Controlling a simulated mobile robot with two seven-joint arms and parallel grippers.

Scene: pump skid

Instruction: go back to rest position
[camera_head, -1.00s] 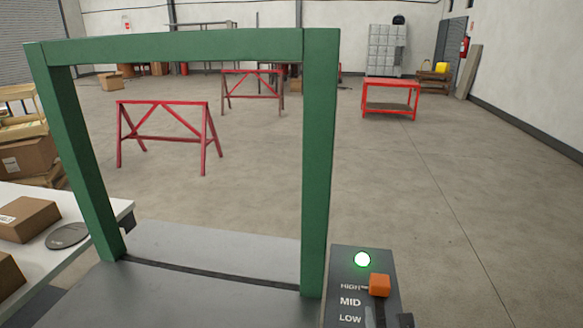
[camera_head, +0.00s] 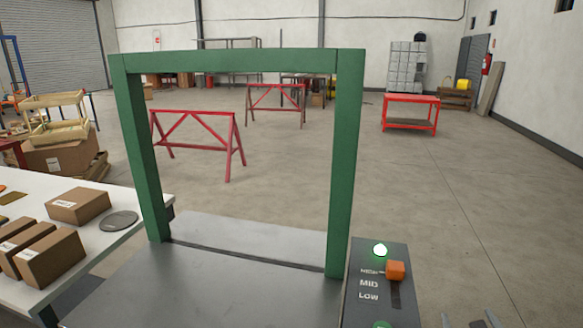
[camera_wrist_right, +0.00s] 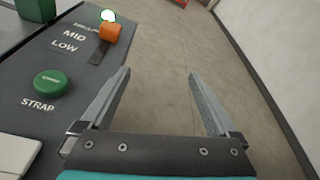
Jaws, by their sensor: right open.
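My right gripper (camera_wrist_right: 160,105) is open and empty in the right wrist view, with bare floor between its fingers. Its fingertips also show at the bottom right of the head view (camera_head: 473,318), to the right of the control panel (camera_head: 360,312). The panel carries an orange lever knob (camera_head: 396,271) at the HIGH end of its slot, above MID and LOW. A lit lamp (camera_head: 380,250) glows just above the knob. A green STRAP button (camera_wrist_right: 54,84) shows in the right wrist view, left of the gripper and apart from it. My left gripper is not in view.
A green frame (camera_head: 348,160) stands over a grey machine top (camera_head: 225,278). A white table (camera_head: 120,240) with several cardboard boxes (camera_head: 78,206) is at the left. Red trestles (camera_head: 195,145) and a red cart (camera_head: 410,100) stand farther back. Floor at the right is clear.

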